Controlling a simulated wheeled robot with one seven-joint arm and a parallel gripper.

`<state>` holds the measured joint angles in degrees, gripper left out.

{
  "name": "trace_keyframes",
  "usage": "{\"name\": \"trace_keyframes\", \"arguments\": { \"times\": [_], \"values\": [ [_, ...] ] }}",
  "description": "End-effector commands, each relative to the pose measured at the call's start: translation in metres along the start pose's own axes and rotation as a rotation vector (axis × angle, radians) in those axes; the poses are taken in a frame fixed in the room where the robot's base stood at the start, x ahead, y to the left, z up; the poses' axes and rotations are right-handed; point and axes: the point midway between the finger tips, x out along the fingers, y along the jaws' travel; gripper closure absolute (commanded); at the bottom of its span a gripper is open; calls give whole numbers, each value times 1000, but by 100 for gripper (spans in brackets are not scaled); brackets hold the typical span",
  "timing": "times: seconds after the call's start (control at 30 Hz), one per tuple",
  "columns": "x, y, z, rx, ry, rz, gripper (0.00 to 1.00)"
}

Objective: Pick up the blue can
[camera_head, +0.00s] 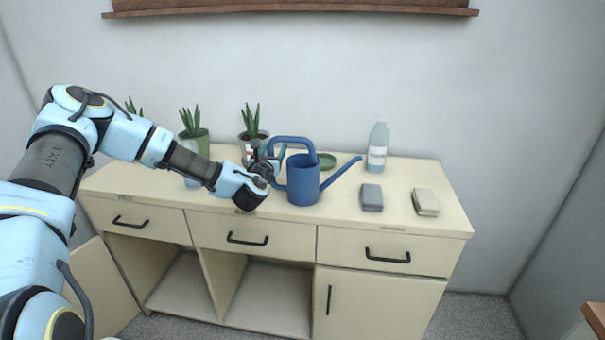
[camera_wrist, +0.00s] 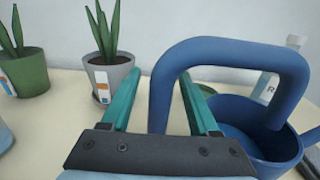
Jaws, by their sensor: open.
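The blue can is a watering can (camera_head: 303,181) with a looped handle on its left and top and a long spout to the right. It stands upright on the cream cabinet top. My gripper (camera_head: 272,155) is at its left side by the handle. In the wrist view, my gripper (camera_wrist: 160,100) is open, its two teal fingers apart.
Potted plants (camera_head: 194,133) stand at the back left; the grey pot (camera_wrist: 112,78) is beyond the fingers. A clear bottle (camera_head: 377,146) stands at the back right. A grey block (camera_head: 372,198) and a beige block (camera_head: 425,202) lie at the right.

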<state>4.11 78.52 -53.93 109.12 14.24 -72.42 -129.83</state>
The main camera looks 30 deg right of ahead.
Motion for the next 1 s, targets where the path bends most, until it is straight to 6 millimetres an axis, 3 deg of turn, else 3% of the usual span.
{"name": "trace_keyframes", "arguments": {
  "times": [0.2, 0.73, 1.0],
  "values": [
    [1, 0, -1, 0, 0, 0, 39],
    [0, 0, 0, 1, 0, 0, 98],
    [0, 0, 0, 1, 0, 0, 100]
  ]
}}
